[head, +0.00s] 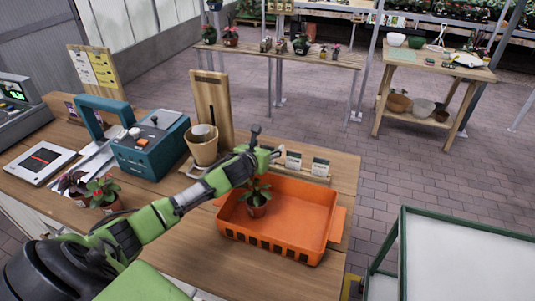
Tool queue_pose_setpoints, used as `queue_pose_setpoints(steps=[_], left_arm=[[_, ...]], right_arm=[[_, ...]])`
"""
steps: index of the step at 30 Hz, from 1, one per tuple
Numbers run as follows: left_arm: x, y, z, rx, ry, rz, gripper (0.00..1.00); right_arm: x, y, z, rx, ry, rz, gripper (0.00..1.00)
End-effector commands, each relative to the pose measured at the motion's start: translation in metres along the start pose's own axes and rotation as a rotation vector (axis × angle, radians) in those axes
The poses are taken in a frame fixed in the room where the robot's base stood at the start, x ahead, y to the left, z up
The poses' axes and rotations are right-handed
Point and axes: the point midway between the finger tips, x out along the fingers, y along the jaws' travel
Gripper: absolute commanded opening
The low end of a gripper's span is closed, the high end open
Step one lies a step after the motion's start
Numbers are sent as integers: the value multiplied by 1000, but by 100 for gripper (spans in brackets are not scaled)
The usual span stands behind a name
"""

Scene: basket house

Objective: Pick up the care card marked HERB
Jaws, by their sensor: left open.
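Small cards stand in a wooden holder at the back of the wooden counter, behind the orange crate. One card (293,160) is just right of my gripper, and another card (320,167) stands further right. Their print is too small to read, so I cannot tell which is marked HERB. My left gripper (274,152) is open at the left part of the holder, close to the cards. It hides part of the holder, and I cannot tell whether it touches a card. My right gripper is not in view.
An orange crate (290,244) holds a potted plant (257,202) under my left forearm. Stacked pots (203,146), an upright wooden board (212,105) and a teal machine (150,147) stand left of the holder. Potted plants (103,192) stand at the left front.

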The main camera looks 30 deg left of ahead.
Motion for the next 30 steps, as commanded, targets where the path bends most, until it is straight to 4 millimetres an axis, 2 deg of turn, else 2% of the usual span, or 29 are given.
queue_pose_setpoints(steps=[4, 12, 16, 30], left_arm=[[10, -1, 0, -1, 1, -1, 57], [11, 0, -1, 0, 1, -1, 57], [11, 0, -1, 0, 1, -1, 29], [10, 0, 2, 0, -1, -1, 28]], right_arm=[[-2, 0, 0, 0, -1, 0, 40], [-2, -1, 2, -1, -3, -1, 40], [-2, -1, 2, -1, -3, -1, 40], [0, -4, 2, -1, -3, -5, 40]])
